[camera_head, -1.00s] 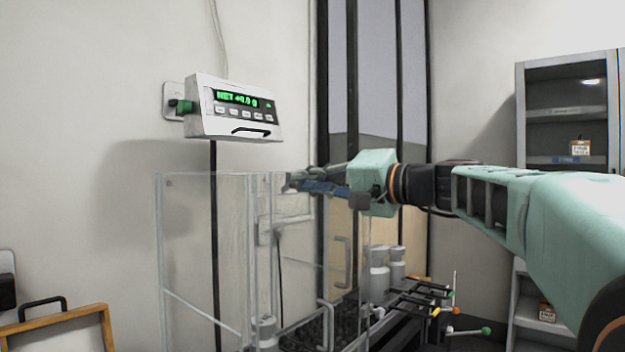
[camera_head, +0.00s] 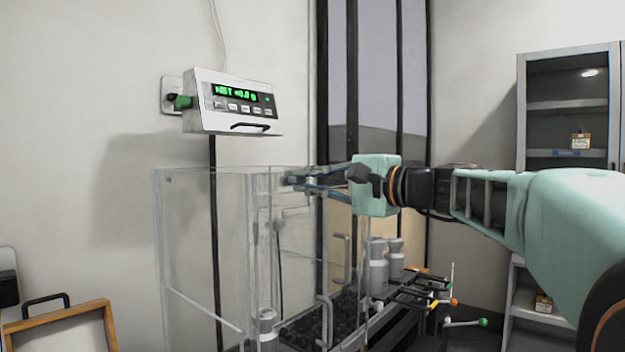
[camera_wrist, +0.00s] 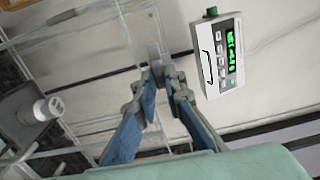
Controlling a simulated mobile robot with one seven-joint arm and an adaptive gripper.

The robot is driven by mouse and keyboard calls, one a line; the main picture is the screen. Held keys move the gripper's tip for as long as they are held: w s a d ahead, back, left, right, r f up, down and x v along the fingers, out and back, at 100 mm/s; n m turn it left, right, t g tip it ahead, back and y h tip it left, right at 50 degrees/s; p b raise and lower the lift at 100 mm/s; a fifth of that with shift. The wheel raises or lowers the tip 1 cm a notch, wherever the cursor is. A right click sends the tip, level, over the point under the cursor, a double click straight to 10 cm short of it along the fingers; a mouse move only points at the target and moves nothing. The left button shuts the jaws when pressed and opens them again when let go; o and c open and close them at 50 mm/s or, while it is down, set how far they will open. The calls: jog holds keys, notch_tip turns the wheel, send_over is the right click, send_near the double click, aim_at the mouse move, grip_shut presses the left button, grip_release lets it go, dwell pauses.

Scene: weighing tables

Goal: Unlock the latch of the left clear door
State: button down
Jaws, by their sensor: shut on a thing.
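The clear enclosure (camera_head: 185,255) stands at centre left in the head view, with clear door panels and two bar handles, one lower front (camera_head: 326,322) and one farther back (camera_head: 343,262). I cannot tell the left door's edges clearly. My gripper (camera_head: 294,182) reaches in from the right at the enclosure's upper edge. In the wrist view my gripper (camera_wrist: 162,84) has its two blue fingers converging on a small grey latch (camera_wrist: 157,63) at the clear panels' edge. It is shut on the latch, whose gripped part is mostly hidden by the fingertips.
A weighing display (camera_head: 235,103) is on the wall above the enclosure. Grey-white canisters (camera_head: 378,270) and a rack of coloured-tipped rods (camera_head: 420,292) stand right of it, below my arm. A shelf cabinet (camera_head: 567,110) is at far right, a wooden tray (camera_head: 60,322) at lower left.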

dwell(0.3)
jog(key=c, duration=2)
grip_release()
jog(key=shift+d, duration=0.1)
jog(key=v, duration=1.2)
jog(key=shift+f, duration=0.1)
